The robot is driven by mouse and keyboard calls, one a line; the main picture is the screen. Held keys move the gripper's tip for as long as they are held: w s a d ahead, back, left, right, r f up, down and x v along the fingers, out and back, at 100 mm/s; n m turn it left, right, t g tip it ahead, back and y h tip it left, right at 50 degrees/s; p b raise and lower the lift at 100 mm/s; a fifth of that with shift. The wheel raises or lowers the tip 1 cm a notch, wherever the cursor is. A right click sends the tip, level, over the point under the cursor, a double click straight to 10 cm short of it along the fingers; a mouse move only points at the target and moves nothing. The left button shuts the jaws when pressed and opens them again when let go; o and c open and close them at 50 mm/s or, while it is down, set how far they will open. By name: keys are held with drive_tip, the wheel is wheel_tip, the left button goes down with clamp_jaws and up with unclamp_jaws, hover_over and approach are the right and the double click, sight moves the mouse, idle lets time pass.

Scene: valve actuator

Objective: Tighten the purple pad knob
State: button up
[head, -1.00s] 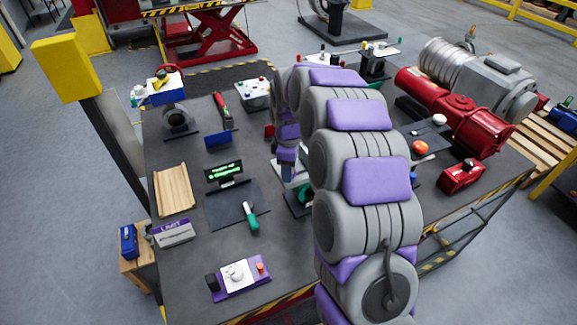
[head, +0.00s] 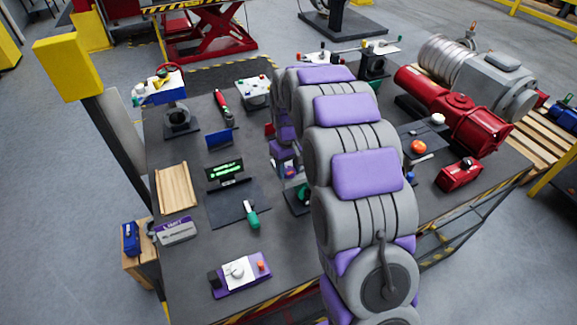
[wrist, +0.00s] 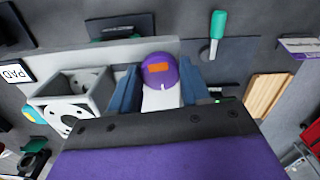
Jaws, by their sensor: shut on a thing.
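The purple knob (wrist: 160,70), round with an orange patch, sits between the two blue fingers of my gripper (wrist: 159,82) in the wrist view. The fingers are closed against its sides. A white part shows below the knob, between the fingers. A small sign reading PAD (wrist: 14,73) lies to the left. In the head view my arm covers most of the work spot, and I cannot make out the knob there.
A green-handled tool (head: 251,215), a wooden tray (head: 176,187) and a purple-based switch box (head: 241,274) stand on the grey table. Red machinery (head: 455,110) is at the right.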

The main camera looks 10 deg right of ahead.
sight(288, 170)
drive_tip(key=shift+m, duration=0.6)
drive_tip(key=o, duration=1.1)
drive_tip(key=shift+c, duration=0.2)
wheel_tip(288, 170, up, 17)
drive_tip(key=shift+r+p, duration=0.15)
drive_tip(key=shift+p, duration=0.25)
drive_tip(key=shift+a, duration=0.1)
drive_tip(key=s+f+b, duration=0.2)
drive_tip(key=s+f, duration=0.2)
drive_tip(key=s, duration=0.9)
drive_tip(key=s+f+m+g+b, duration=0.1)
drive_tip(key=s+f+b, duration=0.2)
drive_tip(key=s, duration=1.1)
drive_tip(key=s+f+m+b, duration=0.1)
drive_tip(key=s+f+b, duration=0.2)
drive_tip(key=s, duration=1.1)
wheel_tip(288, 170, down, 3)
drive_tip(key=shift+f+g, duration=0.1)
drive_tip(key=shift+g, duration=0.3)
